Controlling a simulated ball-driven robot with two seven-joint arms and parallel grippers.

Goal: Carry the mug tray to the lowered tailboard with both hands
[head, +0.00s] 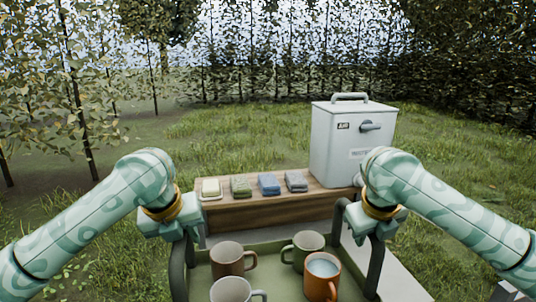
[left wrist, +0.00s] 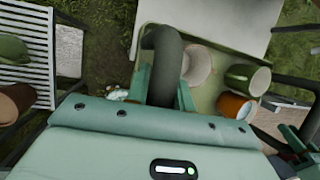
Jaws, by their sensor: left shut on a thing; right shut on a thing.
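The green mug tray (head: 270,262) is low in the middle of the head view, with a dark upright handle at each side. It carries a brown mug (head: 228,259), a green mug (head: 306,248), an orange mug (head: 321,275) with pale contents, and a grey-beige mug (head: 232,290). The mugs stand upright. My left gripper (head: 182,230) is shut on the left handle, which also shows between its fingers in the left wrist view (left wrist: 163,65). My right gripper (head: 372,222) is shut on the right handle. The tray's near edge is cut off.
A slatted surface (left wrist: 20,75) shows in the left wrist view.

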